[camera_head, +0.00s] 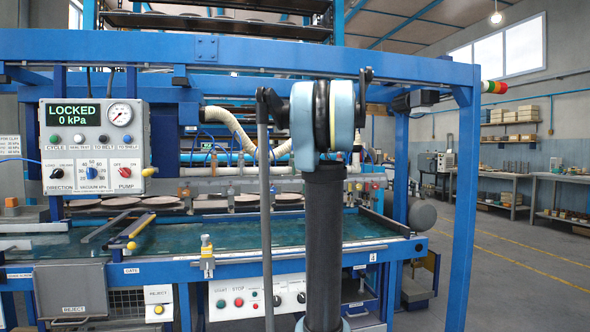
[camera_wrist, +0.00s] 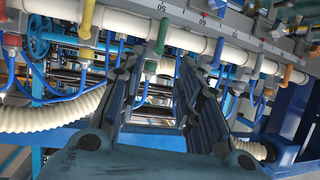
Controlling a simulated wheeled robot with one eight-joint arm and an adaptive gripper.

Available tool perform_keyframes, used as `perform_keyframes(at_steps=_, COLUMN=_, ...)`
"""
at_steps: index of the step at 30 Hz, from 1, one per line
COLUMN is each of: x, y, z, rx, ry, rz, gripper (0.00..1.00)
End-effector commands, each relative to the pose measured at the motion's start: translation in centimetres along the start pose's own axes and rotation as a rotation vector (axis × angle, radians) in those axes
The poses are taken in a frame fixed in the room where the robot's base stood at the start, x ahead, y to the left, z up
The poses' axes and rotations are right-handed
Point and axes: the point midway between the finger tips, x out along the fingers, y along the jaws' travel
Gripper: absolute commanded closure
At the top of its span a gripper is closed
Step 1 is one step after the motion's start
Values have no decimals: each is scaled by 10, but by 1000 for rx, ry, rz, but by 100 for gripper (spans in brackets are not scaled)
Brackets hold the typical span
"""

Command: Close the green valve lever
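In the wrist view a white manifold pipe (camera_wrist: 190,39) runs across the top with several coloured valve levers. In the head view my arm hides part of the manifold, and the gripper is not clearly seen.
A control panel (camera_head: 95,147) reading LOCKED, 0 kPa hangs at left. A blue frame post (camera_head: 464,200) stands at right. Ribbed white hoses (camera_wrist: 60,118) and blue tubes lie near the gripper. The floor (camera_head: 530,265) is free at right.

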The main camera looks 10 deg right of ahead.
Motion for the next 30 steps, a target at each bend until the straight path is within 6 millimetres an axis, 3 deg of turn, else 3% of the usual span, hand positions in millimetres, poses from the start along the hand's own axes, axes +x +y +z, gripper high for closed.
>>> perform_keyframes(at_steps=18, x=100, y=-1, z=0, rx=0, ry=0, rz=-1, gripper=68)
perform_keyframes(at_steps=24, x=117, y=-1, z=0, rx=-1, ry=-1, rz=0, gripper=68)
perform_keyframes(at_steps=30, x=121, y=-1, z=0, rx=0, ry=0, rz=0, gripper=68)
